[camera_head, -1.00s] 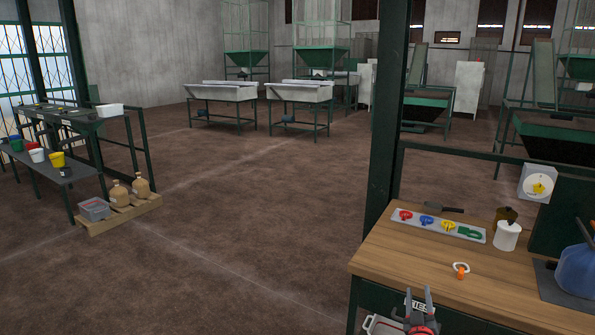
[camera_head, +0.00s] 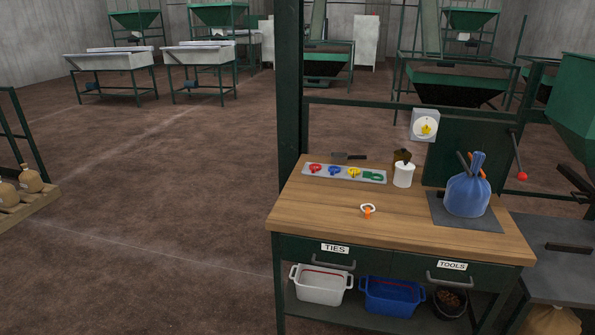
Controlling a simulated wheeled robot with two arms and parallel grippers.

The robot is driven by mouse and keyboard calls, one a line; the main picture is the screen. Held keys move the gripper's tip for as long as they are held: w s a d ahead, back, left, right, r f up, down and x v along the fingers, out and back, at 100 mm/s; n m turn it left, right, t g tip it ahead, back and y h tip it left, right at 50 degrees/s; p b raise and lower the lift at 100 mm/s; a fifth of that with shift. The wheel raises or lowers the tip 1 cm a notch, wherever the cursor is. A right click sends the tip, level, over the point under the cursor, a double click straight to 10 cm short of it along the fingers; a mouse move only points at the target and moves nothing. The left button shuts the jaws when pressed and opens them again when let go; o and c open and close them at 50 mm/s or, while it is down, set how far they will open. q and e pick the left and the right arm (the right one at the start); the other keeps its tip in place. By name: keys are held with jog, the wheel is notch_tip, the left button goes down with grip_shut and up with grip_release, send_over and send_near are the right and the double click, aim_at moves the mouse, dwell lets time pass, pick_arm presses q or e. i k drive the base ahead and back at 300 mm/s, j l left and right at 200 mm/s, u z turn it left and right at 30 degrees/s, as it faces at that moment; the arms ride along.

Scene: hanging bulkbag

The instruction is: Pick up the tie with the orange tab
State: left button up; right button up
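The tie with the orange tab (camera_head: 368,210) lies on the wooden workbench top (camera_head: 320,215), near the middle. It is a small white loop with an orange tab at its lower side. Nothing touches it, and there is bare wood around it. Neither of my grippers shows in the head view now.
A grey tray (camera_head: 344,174) holds red, blue, yellow and green ties behind the loop. A white cup (camera_head: 403,175) stands to its right. A tied blue bag (camera_head: 467,193) sits on a dark mat. Two drawers and bins are below. Open floor (camera_head: 150,240) lies left.

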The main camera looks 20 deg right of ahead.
aim_at(367, 211)
jog(key=z, duration=1.15)
jog(key=i+l, duration=0.25)
jog(key=i, duration=0.15)
jog(key=i+l+u, duration=0.1)
jog(key=i+l, duration=0.15)
jog(key=i, duration=0.15)
